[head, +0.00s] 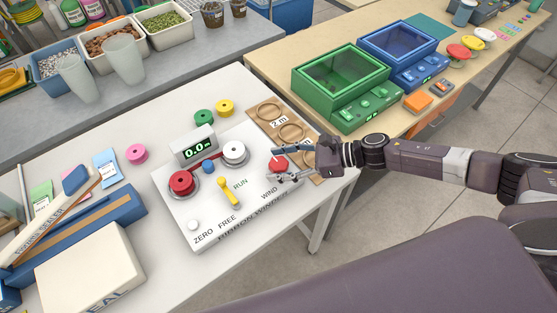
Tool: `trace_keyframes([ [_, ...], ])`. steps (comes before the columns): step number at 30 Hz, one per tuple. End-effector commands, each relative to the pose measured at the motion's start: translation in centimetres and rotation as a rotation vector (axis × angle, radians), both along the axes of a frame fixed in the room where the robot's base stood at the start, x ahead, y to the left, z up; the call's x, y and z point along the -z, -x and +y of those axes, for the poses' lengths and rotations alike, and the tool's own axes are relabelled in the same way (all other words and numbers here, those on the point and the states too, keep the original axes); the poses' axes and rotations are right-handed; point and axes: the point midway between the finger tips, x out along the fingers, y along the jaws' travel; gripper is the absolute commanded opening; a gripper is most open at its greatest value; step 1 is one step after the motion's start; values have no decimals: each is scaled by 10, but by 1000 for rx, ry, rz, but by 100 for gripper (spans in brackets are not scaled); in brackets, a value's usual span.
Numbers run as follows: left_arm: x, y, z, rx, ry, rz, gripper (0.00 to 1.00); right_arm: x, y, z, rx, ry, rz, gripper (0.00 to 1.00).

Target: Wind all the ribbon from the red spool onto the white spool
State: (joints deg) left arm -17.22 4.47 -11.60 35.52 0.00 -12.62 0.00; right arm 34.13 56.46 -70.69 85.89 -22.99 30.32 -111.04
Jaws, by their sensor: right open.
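The white ribbon winder (211,225) lies on the pale table. The red spool (182,183) is on its left side and the white spool (234,153) is farther right. A small blue part (208,167) sits between them. The display (196,149) reads about 0.0. A yellow lever (229,192) stands near the RUN and FREE labels. A red button (279,164) is by the WIND label. My right gripper (282,167) is open, its fingers close around or above that button; contact cannot be told. My left gripper is out of view.
A white button (193,224) is by ZERO.

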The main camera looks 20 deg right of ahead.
Motion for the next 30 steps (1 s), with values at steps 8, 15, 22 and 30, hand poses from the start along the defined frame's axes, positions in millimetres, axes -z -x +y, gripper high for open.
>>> trace_keyframes([
  [8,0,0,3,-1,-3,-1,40,1,0,1,0,1,0,54],
  [15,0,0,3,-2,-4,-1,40,1,0,1,0,1,0,28],
  [22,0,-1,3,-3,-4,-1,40,1,0,1,1,1,1,13],
  [30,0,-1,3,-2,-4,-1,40,2,2,1,62,0,3,13],
])
